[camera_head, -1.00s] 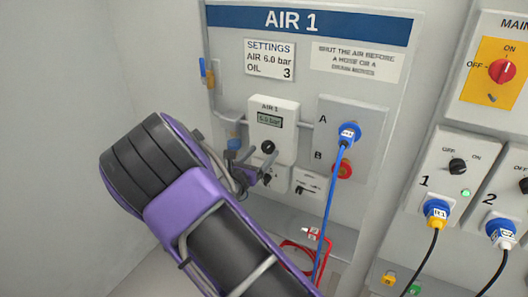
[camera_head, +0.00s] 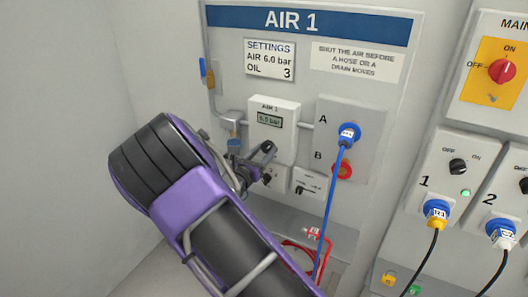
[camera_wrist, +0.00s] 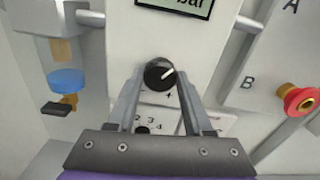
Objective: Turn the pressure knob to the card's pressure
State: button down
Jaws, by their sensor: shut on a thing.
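The pressure knob (camera_wrist: 159,75) is round and black with a white pointer line, which points up and right in the wrist view. It sits below the display on the AIR 1 regulator box (camera_head: 286,148). My gripper (camera_wrist: 160,84) has one finger on each side of the knob and is shut on it. The settings card (camera_head: 270,59) reads AIR 6.0 bar, OIL 3. The display (camera_head: 269,122) shows a value in bar; its digits are too small to read surely.
A smaller dial with numbers (camera_wrist: 143,129) lies just below the knob. To the right are the blue hose plug (camera_head: 349,132) at A and the red-ringed port B (camera_head: 342,170). A blue hose (camera_head: 329,215) hangs down. A blue-capped fitting (camera_wrist: 67,82) is on the left.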

jog(key=shift+b, duration=0.3)
jog(key=m+b, duration=0.2)
jog(key=m, duration=0.1)
jog(key=m+b, duration=0.1)
jog(key=b, duration=0.1)
jog(key=shift+f, duration=0.25)
jog(key=m+b, duration=0.3)
jog(key=shift+r, duration=0.25)
jog(key=shift+c, duration=1.5)
grip_release()
jog(key=shift+s, duration=0.1)
jog(key=v, duration=1.7)
jog(key=shift+s+a, duration=0.1)
jog(key=shift+s, duration=0.05)
